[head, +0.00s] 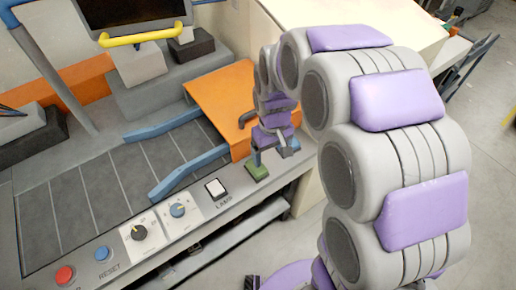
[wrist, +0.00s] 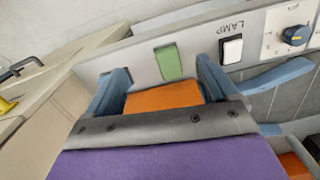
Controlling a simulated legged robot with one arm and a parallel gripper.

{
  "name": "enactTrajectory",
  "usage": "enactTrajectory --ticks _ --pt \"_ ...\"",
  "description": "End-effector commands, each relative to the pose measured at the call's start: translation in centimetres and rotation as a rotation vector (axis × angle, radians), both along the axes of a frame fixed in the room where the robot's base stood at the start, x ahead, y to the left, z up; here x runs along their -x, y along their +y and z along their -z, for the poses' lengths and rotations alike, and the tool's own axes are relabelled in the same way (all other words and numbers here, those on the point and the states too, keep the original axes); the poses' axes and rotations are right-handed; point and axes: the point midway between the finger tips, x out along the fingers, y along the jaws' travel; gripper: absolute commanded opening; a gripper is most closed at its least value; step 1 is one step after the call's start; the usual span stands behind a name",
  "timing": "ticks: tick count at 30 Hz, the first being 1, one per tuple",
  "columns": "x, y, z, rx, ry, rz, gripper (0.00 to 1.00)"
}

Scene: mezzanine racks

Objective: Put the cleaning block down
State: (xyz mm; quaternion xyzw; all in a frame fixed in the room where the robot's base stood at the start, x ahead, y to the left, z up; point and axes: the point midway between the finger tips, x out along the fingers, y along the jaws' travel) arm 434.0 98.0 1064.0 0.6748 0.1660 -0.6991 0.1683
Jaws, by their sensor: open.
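The cleaning block, seen as a small green block (head: 257,171), rests on the grey front ledge of the bench, just right of the LAMP switch. In the wrist view the green block (wrist: 168,63) lies flat on the grey ledge, between the lines of my two blue fingers near their tips. My gripper (head: 272,152) is open, just above and beside the block in the head view. In the wrist view my gripper (wrist: 162,68) has its fingers spread wide, with a gap on each side of the block. I cannot tell the exact height between fingertips and ledge.
The white LAMP switch (head: 216,189), a blue knob (head: 179,210), a black knob (head: 139,232) and a red button (head: 65,274) line the ledge. An orange plate (head: 222,95) lies behind. Blue guide rails (head: 186,170) flank the dark conveyor (head: 100,180).

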Motion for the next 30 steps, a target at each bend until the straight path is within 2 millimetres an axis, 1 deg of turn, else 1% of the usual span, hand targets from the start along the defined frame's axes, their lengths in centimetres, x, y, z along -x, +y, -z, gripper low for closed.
enactTrajectory --ticks 1,3,5,6,10,15,18,21,25,27,30 --pt "1.5 -1.1 -1.3 0.002 0.003 0.031 0.86" --pt "3.6 -2.4 -2.6 0.004 0.013 0.074 0.86" --pt "5.4 -3.4 -3.7 0.007 0.020 0.110 0.86" --pt "6.8 -4.0 -4.2 0.010 0.031 0.134 0.86" --pt "11.1 -5.8 -6.1 0.015 0.046 0.214 0.86" --pt "17.1 -7.8 -7.5 0.025 0.074 0.318 0.86" --pt "20.4 -8.6 -7.9 0.030 0.090 0.376 0.86" --pt "23.1 -9.2 -8.1 0.033 0.105 0.423 0.86" --pt "25.3 -9.5 -8.1 0.037 0.118 0.460 0.86" --pt "25.9 -9.5 -8.1 0.037 0.120 0.472 0.86" --pt "26.2 -9.6 -8.1 0.037 0.121 0.478 0.86"
